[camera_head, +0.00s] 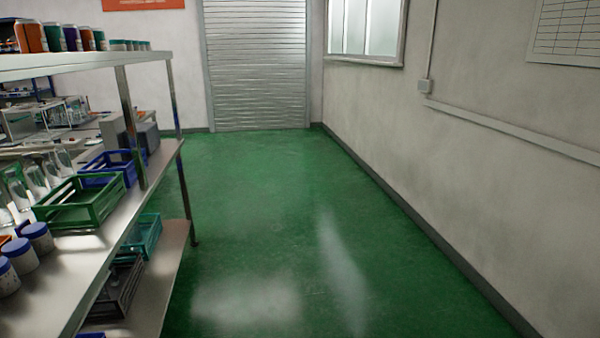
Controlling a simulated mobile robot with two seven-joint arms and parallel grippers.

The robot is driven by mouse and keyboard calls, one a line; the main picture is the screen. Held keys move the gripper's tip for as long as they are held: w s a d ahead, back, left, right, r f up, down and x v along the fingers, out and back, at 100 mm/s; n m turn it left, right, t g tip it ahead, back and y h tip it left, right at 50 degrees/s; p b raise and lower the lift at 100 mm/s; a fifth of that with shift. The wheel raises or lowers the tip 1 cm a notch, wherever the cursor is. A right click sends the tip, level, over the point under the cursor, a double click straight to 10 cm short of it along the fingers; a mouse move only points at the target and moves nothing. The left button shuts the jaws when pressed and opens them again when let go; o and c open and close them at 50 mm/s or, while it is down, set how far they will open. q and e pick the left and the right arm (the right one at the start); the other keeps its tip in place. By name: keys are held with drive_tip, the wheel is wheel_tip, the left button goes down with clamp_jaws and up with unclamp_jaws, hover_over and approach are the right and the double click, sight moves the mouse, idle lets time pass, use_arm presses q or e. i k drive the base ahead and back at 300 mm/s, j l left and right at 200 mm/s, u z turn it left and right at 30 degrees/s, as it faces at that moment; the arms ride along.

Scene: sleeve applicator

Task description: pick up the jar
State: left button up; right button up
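Several jars with blue lids stand at the near left on the middle shelf; one (38,238) is at the back of the group, one (20,255) is in front of it, and another (7,277) is cut by the left edge. I cannot tell which of them is the task's jar. Other jars or cans with coloured sides (55,37) stand on the top shelf at the upper left. Neither of my grippers is in view.
A metal shelf unit (75,285) fills the left side. It holds a green crate (100,207), a blue crate (100,180), clear glass bottles (63,160) and lower crates (143,236). The green floor (290,220) is clear up to the roller shutter (257,65) and right wall (480,160).

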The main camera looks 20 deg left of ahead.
sight(39, 238)
drive_tip(key=i+u, duration=0.5)
drive_tip(key=i, duration=0.65)
drive_tip(key=i+z, duration=0.35)
drive_tip(key=i, duration=0.2)
drive_tip(key=i+j+z, duration=0.3)
drive_tip(key=i, duration=0.3)
drive_tip(key=z, duration=5.9)
